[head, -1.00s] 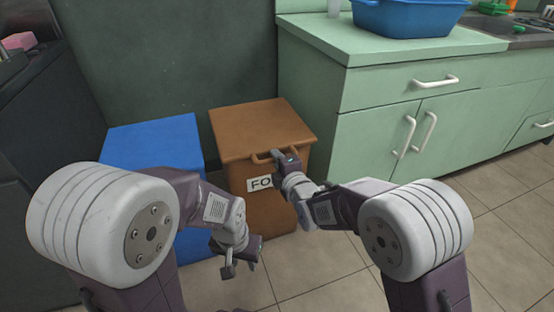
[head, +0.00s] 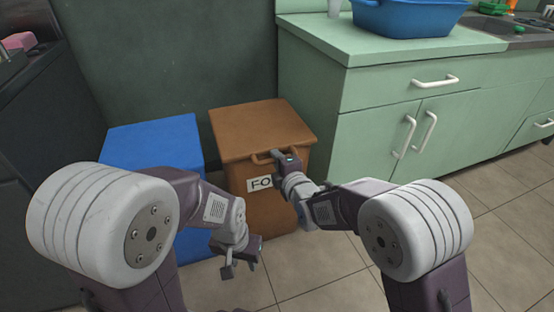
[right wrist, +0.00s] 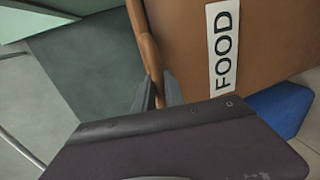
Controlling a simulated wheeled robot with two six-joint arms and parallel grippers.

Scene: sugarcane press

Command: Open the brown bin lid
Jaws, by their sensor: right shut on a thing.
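The brown bin (head: 262,205) stands on the floor with its lid (head: 262,128) lying flat on top, closed. A label reading FOOD (right wrist: 223,50) is on its front, partly hidden by my arm in the head view. A handle (head: 262,157) sticks out at the lid's front edge; it also shows in the right wrist view (right wrist: 146,42). My right gripper (head: 277,155) is at the handle's right part, shut on it, with fingers on either side of the bar in the right wrist view (right wrist: 158,92). My left gripper (head: 246,268) hangs low in front of the bins, empty, its fingers apart.
A blue bin (head: 153,145) stands directly left of the brown one. Green cabinets (head: 390,120) with white handles stand to the right, a blue basin (head: 408,18) on their counter. A dark unit (head: 50,120) is at the left. Tiled floor (head: 500,220) is open at the right.

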